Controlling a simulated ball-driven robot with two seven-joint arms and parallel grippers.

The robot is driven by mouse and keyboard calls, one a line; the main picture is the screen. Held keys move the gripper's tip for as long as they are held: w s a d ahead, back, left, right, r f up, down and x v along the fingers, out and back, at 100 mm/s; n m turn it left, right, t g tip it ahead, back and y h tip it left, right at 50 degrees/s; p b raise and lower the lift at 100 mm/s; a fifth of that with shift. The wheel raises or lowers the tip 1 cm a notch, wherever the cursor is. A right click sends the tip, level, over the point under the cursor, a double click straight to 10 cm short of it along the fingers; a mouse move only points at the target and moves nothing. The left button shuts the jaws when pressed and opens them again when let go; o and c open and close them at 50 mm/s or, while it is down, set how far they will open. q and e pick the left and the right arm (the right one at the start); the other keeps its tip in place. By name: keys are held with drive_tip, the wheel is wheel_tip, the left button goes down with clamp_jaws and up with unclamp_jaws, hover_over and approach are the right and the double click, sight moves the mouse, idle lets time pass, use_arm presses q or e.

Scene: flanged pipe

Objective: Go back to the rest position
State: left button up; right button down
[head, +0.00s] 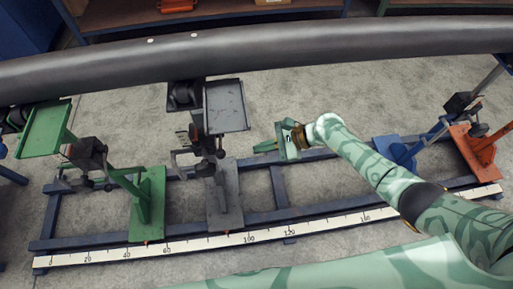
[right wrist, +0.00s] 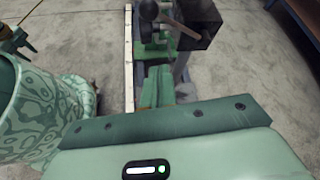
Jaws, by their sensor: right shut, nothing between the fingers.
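My right gripper (head: 264,147) is at the end of the pale green arm that comes in from the right. It is over the rail frame, to the right of the grey stand, and below the pipe in the picture. Its fingers are together with nothing between them; the shut fingers also show in the right wrist view (right wrist: 157,86). A long dark grey pipe (head: 270,52) runs across the top of the head view, apart from the gripper.
A blue rail frame (head: 280,188) with a white scale (head: 205,246) carries a green stand (head: 150,205), a grey stand (head: 224,195), a blue stand (head: 398,150) and an orange stand (head: 474,152). Shelving stands behind the pipe.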

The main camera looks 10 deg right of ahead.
use_arm(q)
drive_tip(key=shift+d, duration=0.8)
drive_tip(key=shift+a, duration=0.1)
